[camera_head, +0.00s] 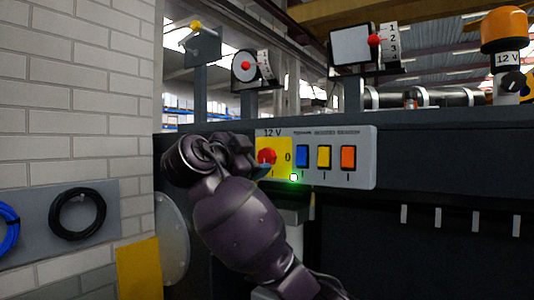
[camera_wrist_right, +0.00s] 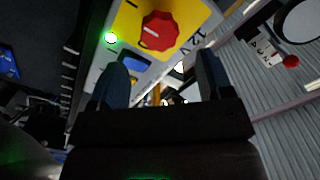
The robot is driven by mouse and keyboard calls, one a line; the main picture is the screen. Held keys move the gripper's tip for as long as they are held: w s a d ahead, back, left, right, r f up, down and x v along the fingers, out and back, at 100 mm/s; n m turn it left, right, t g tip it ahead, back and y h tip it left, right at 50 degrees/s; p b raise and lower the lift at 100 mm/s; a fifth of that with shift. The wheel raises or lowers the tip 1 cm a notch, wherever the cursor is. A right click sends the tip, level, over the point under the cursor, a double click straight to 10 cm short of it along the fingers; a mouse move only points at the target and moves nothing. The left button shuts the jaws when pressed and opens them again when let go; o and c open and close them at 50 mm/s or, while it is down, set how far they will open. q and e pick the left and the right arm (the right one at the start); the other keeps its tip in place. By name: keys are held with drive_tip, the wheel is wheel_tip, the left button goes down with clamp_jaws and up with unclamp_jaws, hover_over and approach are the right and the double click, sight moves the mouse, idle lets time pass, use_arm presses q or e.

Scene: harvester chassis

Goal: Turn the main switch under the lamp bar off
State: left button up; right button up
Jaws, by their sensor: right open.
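The main switch is a red rotary knob (camera_head: 267,156) on a yellow plate (camera_head: 287,145), at the left end of a grey panel under the "12 V" lettering. A "0" is printed to its right. In the right wrist view the knob (camera_wrist_right: 160,31) shows whole; its white mark points away from the "12 V" lettering. A green lamp (camera_head: 293,177) glows at the plate's lower right corner. My right gripper (camera_wrist_right: 162,78) is open and empty, with the knob beyond its fingertips and apart from them. My left gripper is not in view.
Blue (camera_head: 302,157), yellow (camera_head: 324,157) and orange (camera_head: 348,158) rocker switches sit right of the knob. Above stand dials with red pointers and an orange beacon (camera_head: 504,30). A white brick wall (camera_head: 75,110) with cable coils closes off the left.

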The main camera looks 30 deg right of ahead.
sight(266, 156)
use_arm(q)
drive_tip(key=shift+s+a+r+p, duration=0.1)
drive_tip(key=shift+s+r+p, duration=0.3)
drive_tip(key=shift+p, duration=0.55)
use_arm(e)
drive_tip(key=shift+x, duration=3.15)
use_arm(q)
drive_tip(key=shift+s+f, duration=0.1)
use_arm(e)
drive_tip(key=shift+c, duration=0.2)
